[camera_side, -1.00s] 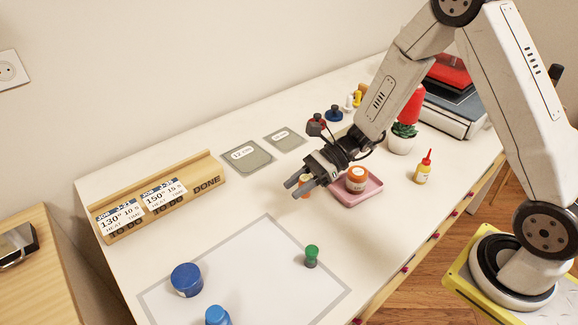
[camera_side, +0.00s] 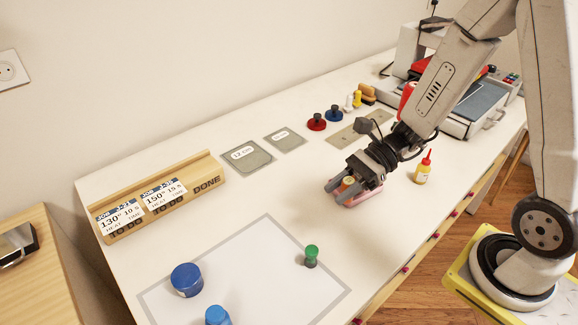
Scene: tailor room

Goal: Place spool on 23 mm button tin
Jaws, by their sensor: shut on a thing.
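My gripper (camera_side: 341,190) is over the pink tray (camera_side: 347,205) in the side view. It is shut on a small orange-tan thing, apparently the spool (camera_side: 348,182), which shows between the fingers. An orange tin with a pale label stood on this tray earlier. It is now hidden by my gripper, and I cannot tell whether the held thing touches it. A green spool-like piece (camera_side: 311,256) stands upright on the grey-bordered mat (camera_side: 262,234).
Two blue containers (camera_side: 187,280) (camera_side: 217,316) stand on the mat at the front. A yellow bottle with a red cap (camera_side: 424,168) stands right of the tray. A wooden card rack (camera_side: 158,195) is at the left. The table between rack and tray is mostly clear.

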